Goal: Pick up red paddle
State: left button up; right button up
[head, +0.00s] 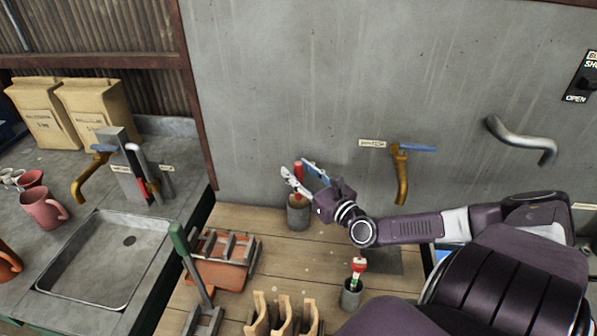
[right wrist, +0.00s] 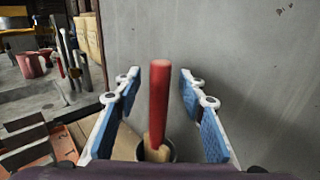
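The red paddle (head: 298,172) stands upright in a grey cylindrical holder (head: 298,214) on the wooden table, close to the concrete wall. In the right wrist view the red handle (right wrist: 158,92) rises between the two fingers, and the holder's rim shows below it. My right gripper (head: 305,176) is at the handle. In the right wrist view my right gripper (right wrist: 158,85) is open, with a gap on both sides of the handle. The paddle's lower end is hidden inside the holder. My left gripper is not in view.
A second holder (head: 351,295) with a red-topped item stands nearer on the table. A green-handled tool (head: 193,262), a reddish-brown box (head: 220,262) and a wooden rack (head: 283,316) are to the left and front. A sink (head: 100,262) and mugs are at far left.

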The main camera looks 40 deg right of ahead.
grip_shut()
dwell(0.3)
